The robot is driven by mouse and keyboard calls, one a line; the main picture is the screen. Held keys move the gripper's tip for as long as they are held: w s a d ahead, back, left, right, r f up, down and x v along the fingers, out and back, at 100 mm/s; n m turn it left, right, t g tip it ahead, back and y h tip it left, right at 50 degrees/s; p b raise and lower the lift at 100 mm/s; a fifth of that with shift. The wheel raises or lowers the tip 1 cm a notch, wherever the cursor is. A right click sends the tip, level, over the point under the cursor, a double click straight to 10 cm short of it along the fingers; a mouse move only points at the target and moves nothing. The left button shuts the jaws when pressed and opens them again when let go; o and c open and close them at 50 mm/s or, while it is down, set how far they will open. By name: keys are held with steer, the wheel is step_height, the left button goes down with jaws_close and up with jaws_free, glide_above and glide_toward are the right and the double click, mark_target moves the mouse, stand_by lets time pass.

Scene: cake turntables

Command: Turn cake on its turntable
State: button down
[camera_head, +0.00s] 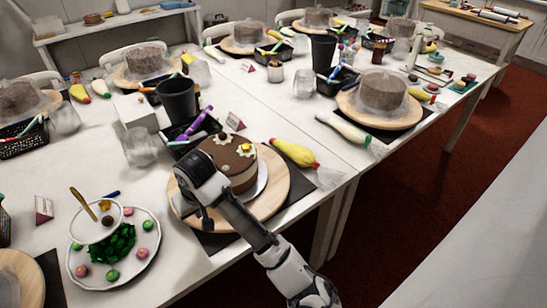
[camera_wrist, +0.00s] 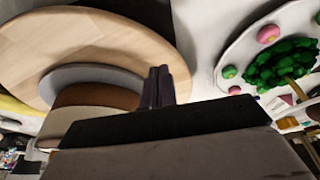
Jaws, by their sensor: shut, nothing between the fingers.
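The cake (camera_head: 240,157) has a brown top with small decorations, one of them yellow, and pale sides. It stands on a grey board on a round wooden turntable (camera_head: 277,187). In the wrist view the cake (camera_wrist: 97,97), its grey board (camera_wrist: 62,80) and the turntable (camera_wrist: 110,38) show at the left, partly hidden by my gripper's body. My gripper (camera_wrist: 159,75) is shut and empty, its fingertips close to the turntable's rim. I cannot tell whether they touch it. In the head view my arm covers the near left part of the turntable and cake.
A plate (camera_head: 148,262) with green leaves and coloured balls is left of the turntable. A black cup (camera_head: 177,98) and pen tray stand behind. A yellow piping bag (camera_head: 295,153) lies at right. Other cakes on turntables, such as a wrapped one (camera_head: 382,90), fill the tables.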

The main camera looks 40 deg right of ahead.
mark_target(218, 223)
steer(key=shift+f, duration=0.15)
stand_by(0.3)
steer(key=shift+f+b, duration=1.3)
steer(key=shift+f, duration=0.05)
steer(key=shift+r, duration=0.1)
steer(key=shift+s+d, duration=0.8)
steer(key=shift+s, duration=0.05)
steer(key=shift+s+d, duration=0.7)
steer(key=shift+d, duration=0.15)
step_height(218, 223, up, 3)
steer(key=p, duration=0.3)
